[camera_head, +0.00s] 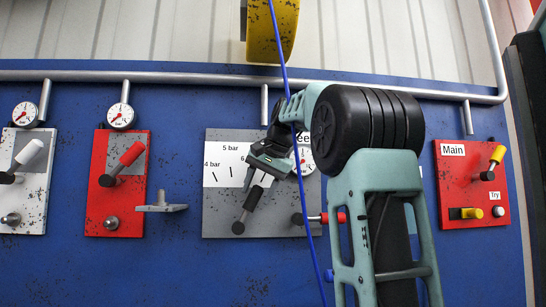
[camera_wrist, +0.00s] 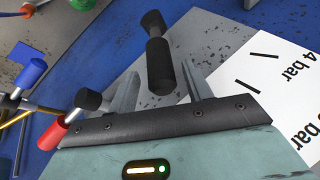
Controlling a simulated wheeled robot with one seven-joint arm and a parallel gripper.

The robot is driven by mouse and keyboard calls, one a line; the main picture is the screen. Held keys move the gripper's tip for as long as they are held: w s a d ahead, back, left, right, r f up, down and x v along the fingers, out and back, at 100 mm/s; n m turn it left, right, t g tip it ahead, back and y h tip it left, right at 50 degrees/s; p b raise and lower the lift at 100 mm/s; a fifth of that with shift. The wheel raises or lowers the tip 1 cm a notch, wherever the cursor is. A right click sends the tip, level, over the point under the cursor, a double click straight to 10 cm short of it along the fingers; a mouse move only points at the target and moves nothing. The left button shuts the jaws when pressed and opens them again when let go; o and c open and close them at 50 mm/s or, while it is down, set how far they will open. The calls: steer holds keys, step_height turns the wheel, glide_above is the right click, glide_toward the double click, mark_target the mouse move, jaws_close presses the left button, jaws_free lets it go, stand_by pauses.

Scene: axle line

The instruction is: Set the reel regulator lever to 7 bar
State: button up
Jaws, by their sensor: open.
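The reel regulator lever (camera_head: 252,200), with a black handle, stands on a grey panel (camera_head: 270,225) below a white bar scale (camera_head: 225,172). It leans up and to the right from its pivot. "4 bar", "5 bar" and part of a 6 can be read; the 7 bar mark is hidden behind my arm. My gripper (camera_head: 263,166) is at the handle's upper end. In the wrist view, my open gripper (camera_wrist: 160,72) has a finger on each side of the black handle (camera_wrist: 159,65), with gaps visible. The scale (camera_wrist: 280,85) is at the right there.
A short red-ended lever (camera_head: 338,217) sits on the panel beside my arm. A red panel (camera_head: 118,205) and a white panel (camera_head: 30,205) carry levers at the left. A grey bracket (camera_head: 162,207) juts out between. The red Main panel (camera_head: 465,200) is at the right.

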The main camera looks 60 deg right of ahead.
steer(key=p+v, duration=0.1)
steer(key=v, duration=1.3)
steer(key=shift+s+p, duration=0.2)
steer(key=shift+p, duration=0.1)
